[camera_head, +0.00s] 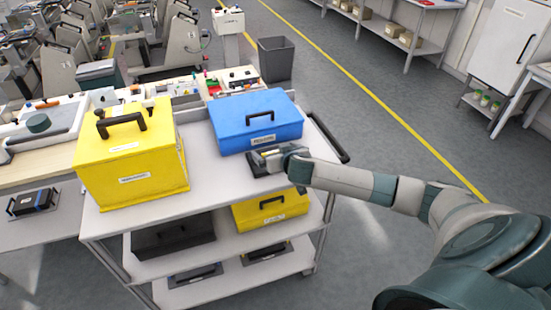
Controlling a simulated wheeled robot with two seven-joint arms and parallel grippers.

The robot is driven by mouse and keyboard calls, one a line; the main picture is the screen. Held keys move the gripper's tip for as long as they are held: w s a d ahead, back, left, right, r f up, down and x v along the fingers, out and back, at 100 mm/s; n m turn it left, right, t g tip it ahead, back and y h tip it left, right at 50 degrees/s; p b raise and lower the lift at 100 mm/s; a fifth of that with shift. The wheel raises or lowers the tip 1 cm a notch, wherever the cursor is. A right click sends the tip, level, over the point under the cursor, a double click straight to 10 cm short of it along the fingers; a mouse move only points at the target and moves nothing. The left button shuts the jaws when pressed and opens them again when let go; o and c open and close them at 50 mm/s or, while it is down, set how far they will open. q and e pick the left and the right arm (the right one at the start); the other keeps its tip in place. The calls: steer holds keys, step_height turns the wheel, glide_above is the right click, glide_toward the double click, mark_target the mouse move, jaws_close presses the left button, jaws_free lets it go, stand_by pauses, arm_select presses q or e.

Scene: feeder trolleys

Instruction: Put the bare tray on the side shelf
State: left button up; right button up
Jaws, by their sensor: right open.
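My right gripper (257,162) is open, low over the trolley's top shelf, close to the front of the blue box (257,121). I cannot tell whether it touches the box. No bare tray can be told apart for certain. Low dark trays with handles lie on the trolley's bottom shelf, one with blue (195,276) and one plain dark (266,252). Another dark tray with a blue strip (33,202) lies on the grey side shelf (45,250) at the left. My left gripper is out of view.
A large yellow box (132,165) stands on the trolley's top shelf (215,185). A dark box (172,237) and a smaller yellow box (270,208) sit on its middle shelf. A grey bin (276,59) stands behind. Floor to the right is clear.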

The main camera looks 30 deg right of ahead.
steer(key=c, duration=1.4)
steer(key=shift+o, duration=0.2)
steer(key=shift+r, duration=0.1)
steer(key=shift+r+b, duration=0.35)
steer(key=r+b, duration=0.2)
steer(key=r, duration=0.1)
steer(key=shift+s+d+r, duration=0.1)
steer(key=shift+d, duration=0.1)
steer(key=s+d+r+b, duration=0.4)
steer(key=s+d+r, duration=0.3)
steer(key=s, duration=0.1)
steer(key=shift+s, duration=0.4)
